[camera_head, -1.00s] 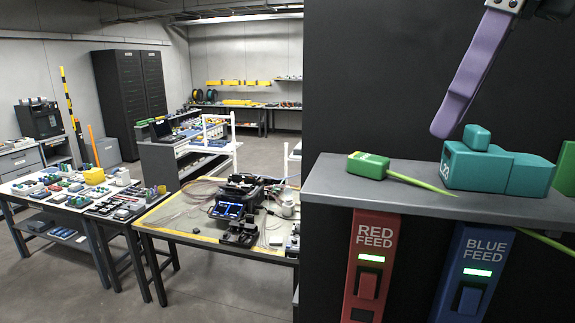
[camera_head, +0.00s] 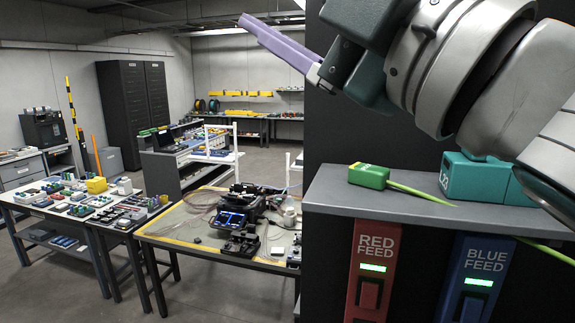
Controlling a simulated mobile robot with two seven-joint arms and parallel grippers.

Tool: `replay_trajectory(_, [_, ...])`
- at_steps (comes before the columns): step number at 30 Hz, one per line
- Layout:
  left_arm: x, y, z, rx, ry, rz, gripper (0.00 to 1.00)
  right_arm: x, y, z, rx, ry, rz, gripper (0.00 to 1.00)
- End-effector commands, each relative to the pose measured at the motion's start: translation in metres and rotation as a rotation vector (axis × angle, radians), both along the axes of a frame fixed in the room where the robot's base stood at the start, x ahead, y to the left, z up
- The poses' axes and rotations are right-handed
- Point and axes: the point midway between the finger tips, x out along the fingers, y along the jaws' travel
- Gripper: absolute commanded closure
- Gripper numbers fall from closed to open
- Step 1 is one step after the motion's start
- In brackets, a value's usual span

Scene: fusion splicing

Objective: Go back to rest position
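My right gripper (camera_head: 243,21) has long purple fingers and is raised at the top centre, pointing up and left. The fingers are seen side-on and overlap, so I cannot tell whether they are open or shut. Nothing shows at their tips. The grey and teal arm behind it fills the upper right. My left gripper is not in view. A green block (camera_head: 368,176) with a thin green strand lies on the grey shelf (camera_head: 335,197). A teal device (camera_head: 478,178) sits to its right, partly hidden by my arm.
Below the shelf are a red feed panel (camera_head: 372,265) and a blue feed panel (camera_head: 477,275), each with a lit green light. A workbench (camera_head: 190,243) with a black splicer (camera_head: 237,208) stands left of the shelf. A table of small parts (camera_head: 85,205) is further left.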

Motion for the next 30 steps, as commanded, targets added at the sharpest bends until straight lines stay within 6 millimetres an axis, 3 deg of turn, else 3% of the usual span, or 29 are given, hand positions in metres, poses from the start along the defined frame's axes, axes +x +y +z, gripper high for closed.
replay_trajectory(3, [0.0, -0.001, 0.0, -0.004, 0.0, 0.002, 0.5, 0.018, -0.066, -0.071, 0.259, 0.431, -0.234, 0.21])
replay_trajectory(7, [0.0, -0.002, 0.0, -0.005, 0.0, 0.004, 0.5, -0.002, -0.121, -0.164, 0.432, 0.848, -0.454, 0.21])
replay_trajectory(11, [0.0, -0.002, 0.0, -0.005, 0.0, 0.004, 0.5, -0.059, -0.157, -0.249, 0.537, 1.235, -0.647, 0.21])
replay_trajectory(12, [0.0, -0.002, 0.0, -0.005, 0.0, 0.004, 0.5, -0.082, -0.164, -0.271, 0.559, 1.345, -0.699, 0.21])
replay_trajectory(15, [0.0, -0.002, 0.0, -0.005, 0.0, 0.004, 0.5, -0.138, -0.176, -0.31, 0.59, 1.583, -0.811, 0.21])
replay_trajectory(18, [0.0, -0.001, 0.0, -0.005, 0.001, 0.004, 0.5, -0.185, -0.181, -0.332, 0.602, 1.759, -0.892, 0.21])
replay_trajectory(21, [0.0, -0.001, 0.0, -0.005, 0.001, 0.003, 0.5, -0.21, -0.183, -0.34, 0.603, 1.85, -0.933, 0.21])
replay_trajectory(30, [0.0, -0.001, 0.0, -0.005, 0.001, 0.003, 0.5, -0.21, -0.183, -0.34, 0.603, 1.85, -0.933, 0.21])
